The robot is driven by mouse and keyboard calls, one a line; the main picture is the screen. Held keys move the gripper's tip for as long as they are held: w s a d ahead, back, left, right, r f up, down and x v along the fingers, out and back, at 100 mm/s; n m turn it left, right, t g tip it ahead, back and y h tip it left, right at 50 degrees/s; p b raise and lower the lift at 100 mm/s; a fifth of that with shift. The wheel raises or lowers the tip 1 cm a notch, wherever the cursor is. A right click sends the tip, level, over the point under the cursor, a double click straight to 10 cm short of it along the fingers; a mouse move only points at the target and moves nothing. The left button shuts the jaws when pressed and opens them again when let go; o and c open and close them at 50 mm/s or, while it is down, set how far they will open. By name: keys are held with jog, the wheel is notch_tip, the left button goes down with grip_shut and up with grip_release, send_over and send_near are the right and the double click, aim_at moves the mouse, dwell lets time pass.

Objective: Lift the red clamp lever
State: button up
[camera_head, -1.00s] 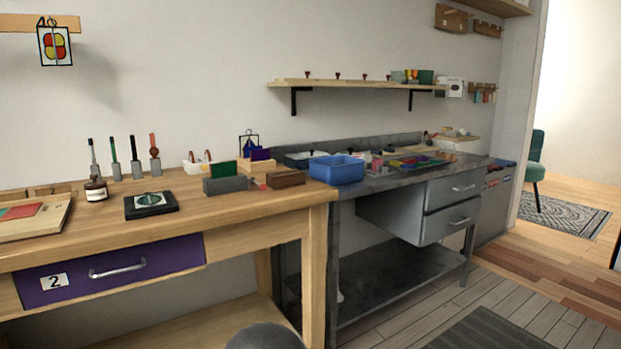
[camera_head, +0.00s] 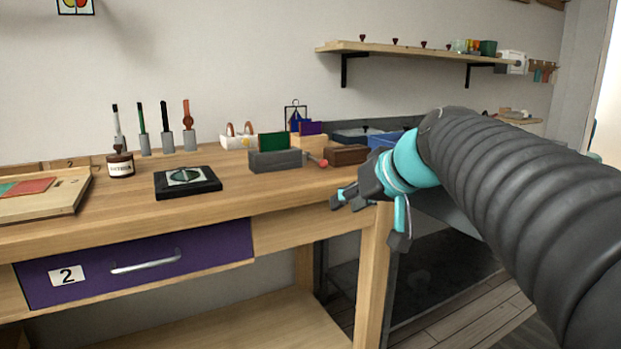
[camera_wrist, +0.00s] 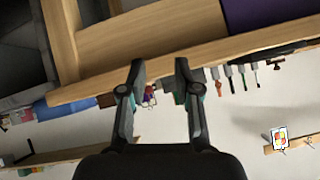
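The red clamp lever (camera_head: 321,162) shows in the head view as a small red-tipped piece at the right end of a grey block (camera_head: 275,160) on the wooden bench, close to a dark brown block (camera_head: 346,154). My gripper (camera_head: 367,220) is at the bench's front right corner, nearer the camera than the lever and to its right, apart from it. In the wrist view my gripper (camera_wrist: 160,72) is open with two fingers spread and nothing clear between them.
The wooden bench (camera_head: 225,209) also holds a black pad (camera_head: 187,183), a dark jar (camera_head: 120,165), several upright tools and a shallow tray (camera_head: 62,205) at left. A green plate (camera_head: 273,142) stands in the grey block. A blue bin (camera_head: 384,139) is partly hidden behind my arm.

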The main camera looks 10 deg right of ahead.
aim_at(316, 160)
jog(key=w+d+r+n+t+y+b, duration=0.1)
jog(key=w+d+r+t+b, duration=0.15)
jog(key=w+d+r, duration=0.4)
jog(key=shift+t, duration=0.25)
jog(key=x, duration=0.5)
jog(key=a+r+x, duration=0.1)
jog(key=x, duration=0.9)
jog(key=shift+w+a+r+p, duration=0.2)
jog(key=shift+a+p, duration=0.15)
jog(key=shift+p, duration=0.05)
grip_shut()
